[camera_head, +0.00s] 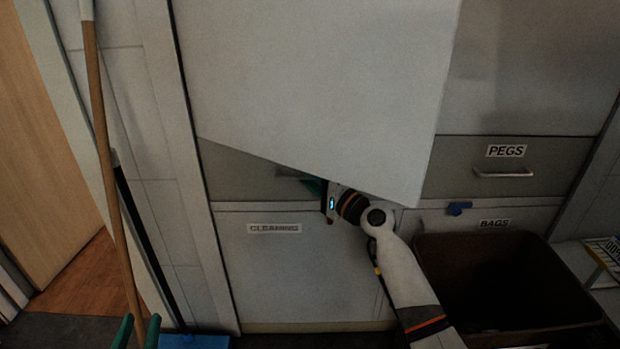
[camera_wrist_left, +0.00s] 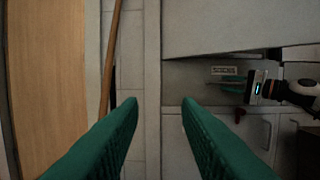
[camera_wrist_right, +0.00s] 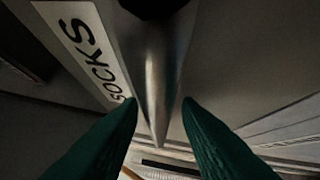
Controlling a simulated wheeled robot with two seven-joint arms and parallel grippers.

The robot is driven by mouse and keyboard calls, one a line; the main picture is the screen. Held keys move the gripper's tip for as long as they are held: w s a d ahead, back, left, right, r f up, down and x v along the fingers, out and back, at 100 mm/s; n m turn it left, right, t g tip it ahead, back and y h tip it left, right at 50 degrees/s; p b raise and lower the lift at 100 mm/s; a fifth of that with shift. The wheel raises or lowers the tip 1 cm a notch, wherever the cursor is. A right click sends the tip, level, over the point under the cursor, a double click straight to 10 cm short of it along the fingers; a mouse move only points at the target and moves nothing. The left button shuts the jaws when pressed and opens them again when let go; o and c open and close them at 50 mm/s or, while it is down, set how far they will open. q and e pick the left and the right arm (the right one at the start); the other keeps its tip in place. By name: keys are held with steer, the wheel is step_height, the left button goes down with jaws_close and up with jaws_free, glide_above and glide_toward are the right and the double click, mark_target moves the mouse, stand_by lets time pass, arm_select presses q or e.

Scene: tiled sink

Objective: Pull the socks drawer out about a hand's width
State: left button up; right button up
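The socks drawer (camera_head: 240,175) is a grey front partly hidden behind a large pale panel in the head view. Its SOCKS label (camera_wrist_right: 90,45) shows in the right wrist view, beside a metal bar handle (camera_wrist_right: 155,80). My right gripper (camera_wrist_right: 160,102) is open, its green fingers apart on either side of the handle's line. I cannot tell whether they touch it. It also shows in the head view (camera_head: 315,187), under the panel's lower edge, and in the left wrist view (camera_wrist_left: 232,84). My left gripper (camera_head: 138,330) is open and empty at the bottom left.
The pale panel (camera_head: 320,80) hangs over the right gripper. A CLEANING cabinet (camera_head: 300,285) is below the drawer. A PEGS drawer (camera_head: 550,160), a BAGS front (camera_head: 450,222) and a dark bin (camera_head: 520,250) are right. A broom handle (camera_head: 107,150) leans left.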

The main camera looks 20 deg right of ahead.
steer(key=shift+c, duration=0.5)
jaws_close()
steer(key=shift+s, duration=0.1)
